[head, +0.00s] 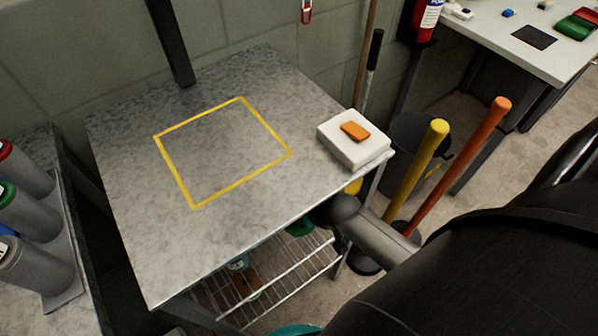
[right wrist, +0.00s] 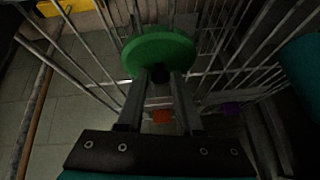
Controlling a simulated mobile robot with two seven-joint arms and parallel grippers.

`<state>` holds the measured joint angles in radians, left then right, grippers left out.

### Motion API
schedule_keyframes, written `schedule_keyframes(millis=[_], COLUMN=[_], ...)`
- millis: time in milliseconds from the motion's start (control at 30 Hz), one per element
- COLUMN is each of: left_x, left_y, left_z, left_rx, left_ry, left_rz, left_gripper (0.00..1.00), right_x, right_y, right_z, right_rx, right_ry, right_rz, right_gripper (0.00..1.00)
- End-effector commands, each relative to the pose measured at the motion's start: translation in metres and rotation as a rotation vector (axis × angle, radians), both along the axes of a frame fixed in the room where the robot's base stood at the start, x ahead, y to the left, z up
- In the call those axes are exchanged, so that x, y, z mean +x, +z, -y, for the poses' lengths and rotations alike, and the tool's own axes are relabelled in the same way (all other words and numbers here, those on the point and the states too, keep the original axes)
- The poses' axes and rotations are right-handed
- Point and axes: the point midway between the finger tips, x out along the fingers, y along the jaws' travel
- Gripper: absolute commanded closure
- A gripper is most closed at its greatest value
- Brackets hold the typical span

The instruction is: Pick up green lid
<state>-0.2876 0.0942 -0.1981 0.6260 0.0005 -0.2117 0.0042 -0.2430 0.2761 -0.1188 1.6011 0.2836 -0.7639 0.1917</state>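The green lid (right wrist: 165,45) is a round green disc in the upper middle of the right wrist view. My right gripper (right wrist: 159,77) has its two grey fingers reaching to the lid's near edge. The fingers stand a little apart, with a small dark part between their tips; I cannot tell whether they press on it. In the head view a bit of green (head: 300,228) shows below the table's front edge, beside my right arm. The right gripper itself is hidden there. My left gripper is in neither view.
The grey table (head: 120,210) has a yellow taped square (head: 195,205) and a white block with an orange piece (head: 354,131). A wire shelf (head: 285,285) lies below. Yellow (head: 415,172) and orange (head: 462,162) handles stand to its right. Wire bars (right wrist: 225,50) surround the lid closely.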

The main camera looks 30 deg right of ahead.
Motion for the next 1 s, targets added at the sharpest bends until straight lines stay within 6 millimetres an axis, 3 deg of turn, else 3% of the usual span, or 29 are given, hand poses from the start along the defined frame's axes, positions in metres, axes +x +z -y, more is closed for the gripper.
schedule_keyframes(millis=[100,433,1000], left_x=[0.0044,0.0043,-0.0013], left_y=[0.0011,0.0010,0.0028], left_z=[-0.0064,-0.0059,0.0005], left_rx=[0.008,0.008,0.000], left_ry=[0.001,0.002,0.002], left_rz=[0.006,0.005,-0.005], left_gripper=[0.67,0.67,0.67], right_x=[-0.0001,-0.0003,-0.0002], right_y=[0.0007,0.0007,0.0045], right_z=[-0.0001,0.0001,0.0002], right_rx=[0.000,0.000,0.000], right_ry=[0.000,0.000,0.000], right_rz=[0.000,0.000,0.001], right_gripper=[0.65,1.00,1.00])
